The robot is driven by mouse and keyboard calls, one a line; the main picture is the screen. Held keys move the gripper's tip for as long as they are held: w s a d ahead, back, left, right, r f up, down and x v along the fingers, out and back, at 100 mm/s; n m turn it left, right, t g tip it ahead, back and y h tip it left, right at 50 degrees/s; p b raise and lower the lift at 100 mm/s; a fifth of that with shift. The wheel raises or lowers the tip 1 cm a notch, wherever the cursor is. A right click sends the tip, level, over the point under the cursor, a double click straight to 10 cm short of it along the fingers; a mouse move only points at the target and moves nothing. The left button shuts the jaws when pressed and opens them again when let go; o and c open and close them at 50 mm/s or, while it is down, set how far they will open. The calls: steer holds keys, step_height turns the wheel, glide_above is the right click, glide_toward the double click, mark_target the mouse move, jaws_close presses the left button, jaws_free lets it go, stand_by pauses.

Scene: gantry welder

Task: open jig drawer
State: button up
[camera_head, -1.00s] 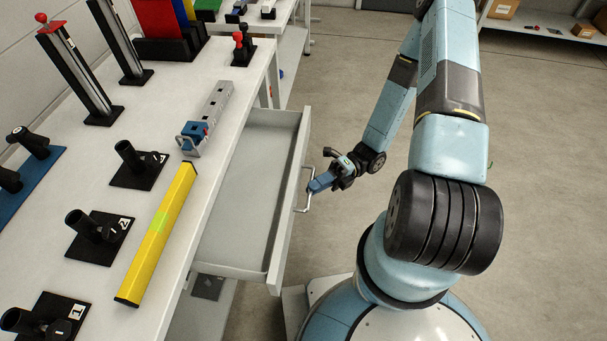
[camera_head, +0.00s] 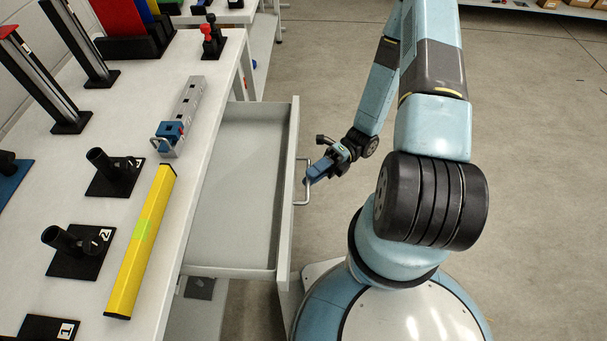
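The jig drawer (camera_head: 236,190) is a light grey, empty tray pulled well out from under the white workbench (camera_head: 185,215). Its front panel (camera_head: 287,215) faces my arm on the right. A silver bar handle (camera_head: 302,200) sits on that panel. My gripper (camera_head: 311,176) has its blue fingers at the handle and looks shut on it, though the fingertips are small and partly hidden.
A yellow bar (camera_head: 140,240), a grey jig with a blue block (camera_head: 182,118) and black numbered holders (camera_head: 82,250) stand on the bench. Several coloured plates (camera_head: 125,20) are at the back. Open floor (camera_head: 530,170) lies to the right.

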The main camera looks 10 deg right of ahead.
steer(key=shift+o, duration=0.2)
steer(key=shift+d, duration=0.1)
steer(key=v, duration=1.3)
steer(key=shift+w+d, duration=0.25)
steer(key=shift+w, duration=0.05)
